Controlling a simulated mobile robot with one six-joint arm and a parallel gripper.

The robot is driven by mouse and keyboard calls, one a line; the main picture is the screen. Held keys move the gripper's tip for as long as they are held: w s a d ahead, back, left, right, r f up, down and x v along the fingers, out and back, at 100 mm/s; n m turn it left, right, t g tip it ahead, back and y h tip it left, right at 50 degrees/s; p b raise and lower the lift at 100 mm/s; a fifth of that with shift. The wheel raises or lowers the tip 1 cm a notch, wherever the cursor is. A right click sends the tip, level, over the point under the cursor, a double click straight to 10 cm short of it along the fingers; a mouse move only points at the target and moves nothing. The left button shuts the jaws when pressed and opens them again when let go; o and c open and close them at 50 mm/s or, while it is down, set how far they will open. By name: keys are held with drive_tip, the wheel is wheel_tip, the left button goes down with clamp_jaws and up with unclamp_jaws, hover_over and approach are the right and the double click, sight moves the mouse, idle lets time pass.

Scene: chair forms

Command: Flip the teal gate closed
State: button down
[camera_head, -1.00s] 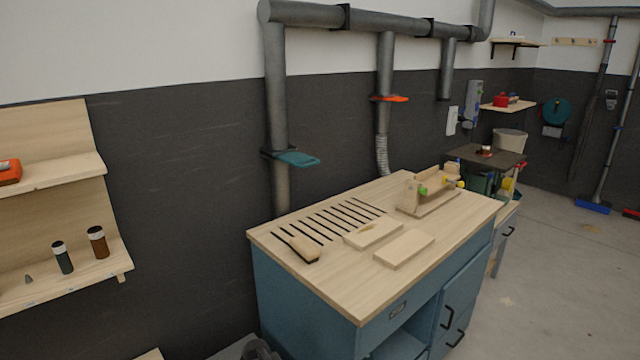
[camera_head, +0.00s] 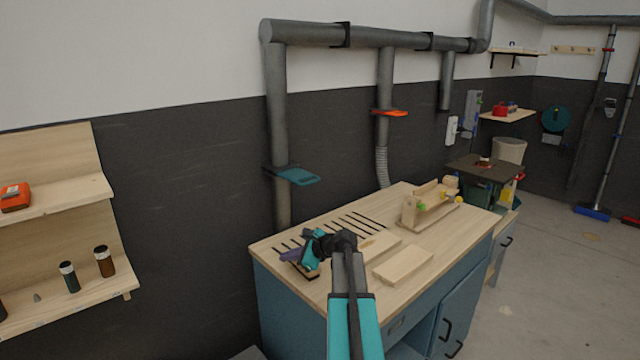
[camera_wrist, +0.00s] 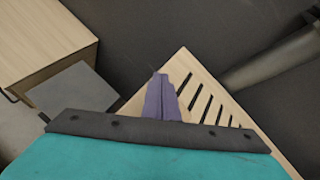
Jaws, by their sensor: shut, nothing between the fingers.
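The teal gate (camera_head: 297,176) is a flat plate on the left vertical grey pipe (camera_head: 278,130). It sticks out to the right of the pipe, above the back left of the workbench. My gripper (camera_head: 290,255) is over the bench's left end, lower than the gate and apart from it. Its purple fingers are together and empty, and they also show in the wrist view (camera_wrist: 162,98). The gate cannot be made out in the wrist view.
The wooden bench top (camera_head: 345,292) carries a slotted grille, a brush partly hidden by my arm, flat boards (camera_head: 403,264) and a wooden jig (camera_head: 428,207). An orange gate (camera_head: 390,113) sits on the middle pipe. Wooden shelves (camera_head: 60,208) stand at left. The wall around the teal gate is clear.

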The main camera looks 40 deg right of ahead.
drive_tip(key=s+d+r+m+t+h, duration=0.1)
drive_tip(key=s+d+r+m, duration=0.3)
drive_tip(key=d+r, duration=0.5)
drive_tip(key=s+d+r+m+t+h+p, duration=0.1)
drive_tip(key=s+d+r+m+t+h, duration=0.1)
drive_tip(key=d+r, duration=0.7)
drive_tip(key=s+r+m+t, duration=0.1)
drive_tip(key=s+r+m, duration=0.1)
drive_tip(key=s+r, duration=0.1)
drive_tip(key=shift+d+r+h, duration=0.3)
drive_tip(key=shift+r, duration=0.1)
drive_tip(key=shift+w, duration=0.1)
drive_tip(key=p, duration=0.4)
approach(313, 182)
drive_tip(key=x, duration=0.4)
drive_tip(key=shift+w+d, duration=0.15)
drive_tip(key=shift+w, duration=0.2)
drive_tip(key=shift+p+x, duration=0.35)
drive_tip(key=shift+x, duration=0.55)
drive_tip(key=shift+f, duration=0.1)
